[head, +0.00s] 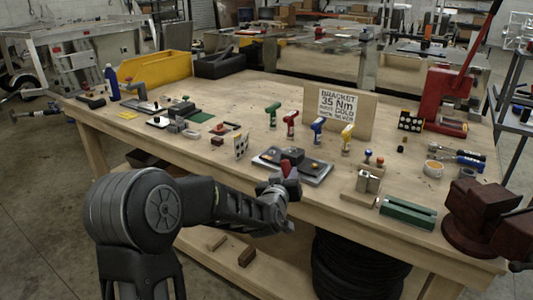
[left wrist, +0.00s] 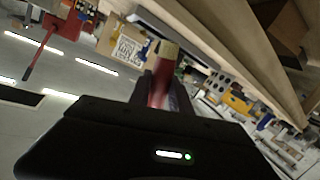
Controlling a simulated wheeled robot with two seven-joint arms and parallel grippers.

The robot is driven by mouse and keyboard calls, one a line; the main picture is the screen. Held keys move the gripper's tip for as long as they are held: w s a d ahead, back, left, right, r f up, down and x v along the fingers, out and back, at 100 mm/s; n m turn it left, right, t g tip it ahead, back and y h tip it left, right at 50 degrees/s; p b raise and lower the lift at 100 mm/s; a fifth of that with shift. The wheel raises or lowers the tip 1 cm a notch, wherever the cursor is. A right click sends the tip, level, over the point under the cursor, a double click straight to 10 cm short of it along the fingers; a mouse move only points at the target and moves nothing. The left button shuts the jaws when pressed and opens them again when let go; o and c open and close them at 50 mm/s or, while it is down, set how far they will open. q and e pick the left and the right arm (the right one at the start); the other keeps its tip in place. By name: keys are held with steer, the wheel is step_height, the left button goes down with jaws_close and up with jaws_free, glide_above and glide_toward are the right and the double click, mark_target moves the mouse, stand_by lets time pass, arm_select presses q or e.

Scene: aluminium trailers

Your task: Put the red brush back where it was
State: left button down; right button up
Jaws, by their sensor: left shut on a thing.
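My left gripper (head: 287,182) is at the front edge of the workbench, in front of the dark tray. It is shut on the red brush (head: 286,167), whose red part sticks up above the fingers. In the left wrist view the red brush (left wrist: 158,88) stands between the two fingers (left wrist: 163,95), with a pale tan end (left wrist: 168,50) pointing away from the gripper. Part of its body is hidden by the fingers. My right gripper is not in view.
The workbench (head: 240,88) carries a dark tray (head: 306,171), a row of green, red, blue and yellow upright tools (head: 317,131), a sign board (head: 341,107), a green block (head: 407,214) and a vise (head: 482,222). A yellow bin (head: 155,70) stands at the back left. Bare wood lies mid-bench.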

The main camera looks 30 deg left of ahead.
arm_select(q)
steer(key=s+d+f+m+h, duration=0.1)
steer(key=s+d+f+h, duration=0.1)
steer(key=d+f, duration=0.3)
steer(key=s+d+f+m+h+p, duration=0.1)
steer(key=d+f, duration=0.5)
steer(key=d, duration=0.8)
steer(key=s+m+h, duration=0.1)
steer(key=s+h, duration=0.1)
steer(key=s, duration=0.1)
steer(key=shift+t, duration=0.4)
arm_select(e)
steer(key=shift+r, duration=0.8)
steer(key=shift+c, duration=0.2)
